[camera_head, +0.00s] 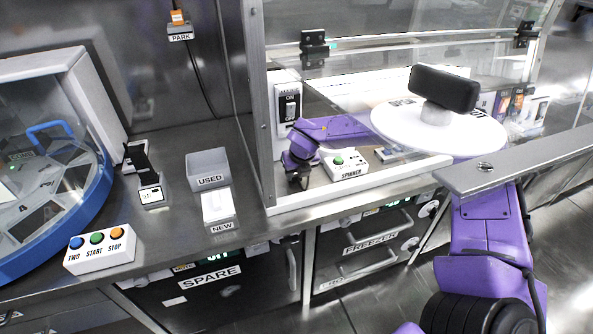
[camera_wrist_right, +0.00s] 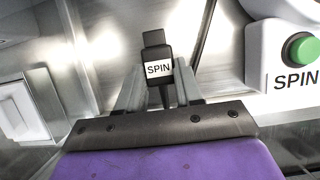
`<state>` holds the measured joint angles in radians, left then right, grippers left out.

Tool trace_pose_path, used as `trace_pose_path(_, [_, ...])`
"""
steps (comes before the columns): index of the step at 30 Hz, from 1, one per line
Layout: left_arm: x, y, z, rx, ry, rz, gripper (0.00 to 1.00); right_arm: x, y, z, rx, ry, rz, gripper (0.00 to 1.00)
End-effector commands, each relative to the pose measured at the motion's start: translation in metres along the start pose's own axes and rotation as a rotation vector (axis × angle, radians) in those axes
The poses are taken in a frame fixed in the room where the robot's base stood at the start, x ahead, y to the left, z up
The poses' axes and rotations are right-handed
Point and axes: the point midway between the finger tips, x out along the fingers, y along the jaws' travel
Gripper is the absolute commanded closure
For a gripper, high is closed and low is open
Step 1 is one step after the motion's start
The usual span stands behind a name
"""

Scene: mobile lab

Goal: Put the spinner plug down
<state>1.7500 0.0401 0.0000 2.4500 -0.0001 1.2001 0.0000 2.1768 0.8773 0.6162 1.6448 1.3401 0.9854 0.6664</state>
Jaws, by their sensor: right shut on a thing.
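My right gripper (camera_head: 298,177) points down inside the glass-fronted bay, just left of the white spinner box (camera_head: 346,172) with its green button. In the right wrist view, my right gripper (camera_wrist_right: 160,92) is shut on the spinner plug (camera_wrist_right: 157,70), a black plug with a white SPIN label. The plug sits between the two metal fingers. I cannot tell whether it touches the steel surface. The spinner box's corner (camera_wrist_right: 284,85) with its green button shows at the right of the wrist view. The plug cannot be made out in the head view. My left gripper is not in view.
A switch panel (camera_head: 289,112) stands behind my gripper. The glass pane's metal post (camera_head: 258,110) is to its left. Outside the glass, USED (camera_head: 208,168) and NEW (camera_head: 218,207) holders, a three-button box (camera_head: 99,250) and a blue-rimmed machine (camera_head: 95,205) stand on the steel counter.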

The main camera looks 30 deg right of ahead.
Motion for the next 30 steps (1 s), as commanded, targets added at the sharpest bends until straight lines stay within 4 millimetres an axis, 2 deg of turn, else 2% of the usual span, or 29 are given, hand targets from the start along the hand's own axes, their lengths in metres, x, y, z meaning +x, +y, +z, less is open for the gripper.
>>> trace_pose_path(13, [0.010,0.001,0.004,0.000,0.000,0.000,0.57,0.012,0.000,-0.005,0.000,0.000,0.000,0.95])
trace_pose_path(14, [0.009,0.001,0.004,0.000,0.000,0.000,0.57,0.010,0.000,-0.004,-0.001,0.000,0.000,0.55])
trace_pose_path(15, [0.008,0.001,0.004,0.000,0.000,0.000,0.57,0.010,0.000,-0.004,0.000,0.000,0.000,0.42])
trace_pose_path(16, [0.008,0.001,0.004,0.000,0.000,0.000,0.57,0.010,0.000,-0.004,-0.001,0.000,0.000,0.39])
trace_pose_path(24, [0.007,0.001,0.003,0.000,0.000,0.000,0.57,0.008,0.000,-0.003,-0.001,0.000,0.000,0.39])
trace_pose_path(27, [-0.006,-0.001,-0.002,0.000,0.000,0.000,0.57,-0.007,0.000,0.003,-0.001,-0.001,0.000,0.39])
trace_pose_path(29, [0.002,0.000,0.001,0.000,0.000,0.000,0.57,-0.012,0.001,0.001,-0.001,-0.004,0.003,0.39])
trace_pose_path(30, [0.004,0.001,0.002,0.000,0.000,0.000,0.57,-0.021,0.001,0.001,-0.001,-0.005,0.003,0.39])
